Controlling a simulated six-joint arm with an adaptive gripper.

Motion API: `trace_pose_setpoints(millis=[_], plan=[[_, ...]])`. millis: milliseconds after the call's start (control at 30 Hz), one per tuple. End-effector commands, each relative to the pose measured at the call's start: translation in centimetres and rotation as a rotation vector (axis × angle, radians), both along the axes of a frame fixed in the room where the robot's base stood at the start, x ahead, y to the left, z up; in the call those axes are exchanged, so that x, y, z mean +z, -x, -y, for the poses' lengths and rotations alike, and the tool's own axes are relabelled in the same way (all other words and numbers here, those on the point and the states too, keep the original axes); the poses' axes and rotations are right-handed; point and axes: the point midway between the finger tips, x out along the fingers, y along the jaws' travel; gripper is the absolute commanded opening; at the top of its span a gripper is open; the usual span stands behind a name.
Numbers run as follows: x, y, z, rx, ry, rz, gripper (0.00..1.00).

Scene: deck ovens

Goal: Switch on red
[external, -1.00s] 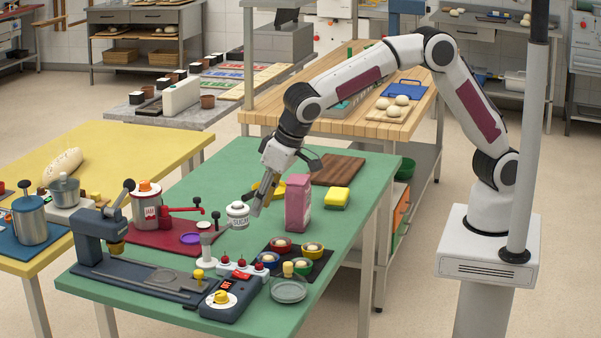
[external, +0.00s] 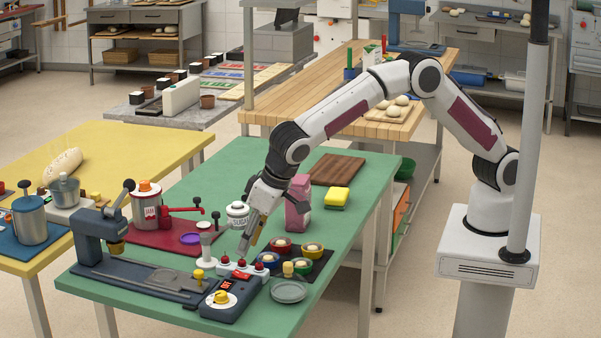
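A white strip (external: 235,271) with several small red-topped levers or knobs lies near the front of the green table. Red tops show at its left (external: 225,259) and middle (external: 241,263). My gripper (external: 246,246) points down just above and behind the strip, close to the middle red top. Contact cannot be made out, and the finger gap is too small to judge. Right of it, a dark mat (external: 322,262) bears a red round piece (external: 281,244), a yellow one (external: 312,247), a blue one (external: 267,259) and a green one (external: 303,265), each with a pale centre.
A navy device (external: 232,302) with a yellow knob and red display stands in front of the strip. A white jar (external: 237,213) and pink bag (external: 297,212) stand behind. The table's right front is clear.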

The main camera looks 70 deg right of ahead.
Motion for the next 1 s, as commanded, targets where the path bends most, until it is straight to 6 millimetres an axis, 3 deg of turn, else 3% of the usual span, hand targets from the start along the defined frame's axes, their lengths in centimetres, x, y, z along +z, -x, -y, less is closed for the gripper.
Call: trace_pose_setpoints(millis=[700, 1000], plan=[[-6.2, -2.5, 0.0, -0.001, 0.001, -0.001, 0.33], [-7.0, -2.9, 0.0, 0.000, -0.001, 0.000, 0.33]])
